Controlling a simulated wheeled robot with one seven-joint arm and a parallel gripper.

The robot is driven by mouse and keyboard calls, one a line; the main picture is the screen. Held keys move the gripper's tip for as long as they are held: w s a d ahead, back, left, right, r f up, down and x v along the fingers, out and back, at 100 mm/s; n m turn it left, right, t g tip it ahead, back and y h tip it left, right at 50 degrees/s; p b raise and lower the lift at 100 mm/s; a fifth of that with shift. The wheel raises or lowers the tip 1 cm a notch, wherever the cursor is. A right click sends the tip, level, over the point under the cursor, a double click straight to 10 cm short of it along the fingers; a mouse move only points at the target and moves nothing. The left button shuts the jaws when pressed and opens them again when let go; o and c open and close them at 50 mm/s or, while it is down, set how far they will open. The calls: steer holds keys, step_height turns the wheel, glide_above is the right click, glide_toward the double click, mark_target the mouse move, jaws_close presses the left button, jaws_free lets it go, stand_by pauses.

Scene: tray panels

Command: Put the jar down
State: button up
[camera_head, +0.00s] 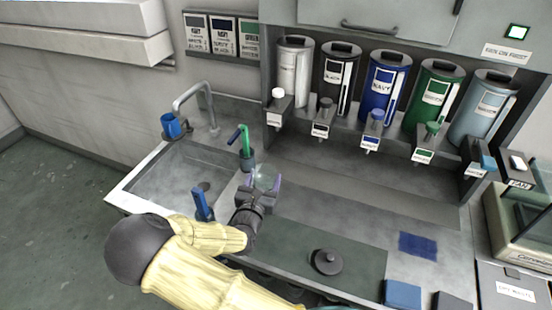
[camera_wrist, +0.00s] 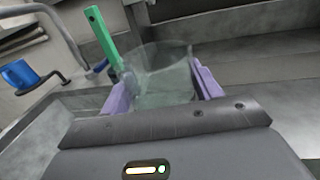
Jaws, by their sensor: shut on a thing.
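A clear glass jar (camera_wrist: 162,75) is held between the two purple fingers of my gripper (camera_wrist: 163,88) in the wrist view. The jar looks upright and empty. In the head view the jar (camera_head: 266,178) is faint and pale between the fingertips of my gripper (camera_head: 263,184), at the right edge of the sink, beside the green-handled tool. I cannot tell whether its base touches the counter.
A sink (camera_head: 170,180) lies to the left, with a tap (camera_head: 208,105) and a blue cup (camera_head: 172,126). A green-handled tool (camera_head: 245,142) stands close behind the jar. A dark lid (camera_head: 326,261) lies on the green-grey mat (camera_head: 285,245).

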steer(key=p+x, duration=0.1)
steer(key=x, duration=1.3)
steer(key=shift+w+p, duration=0.15)
steer(key=shift+p, duration=0.15)
steer(key=shift+d, duration=0.1)
steer(key=shift+w+d, duration=0.2)
steer(key=shift+w, duration=0.3)
steer(key=shift+f+p, duration=0.35)
steer(key=shift+f, duration=1.35)
steer(key=shift+f, duration=0.1)
steer(key=o, duration=1.2)
steer(key=shift+c, duration=0.2)
steer(key=shift+s+a, duration=0.1)
steer(key=shift+s, duration=0.05)
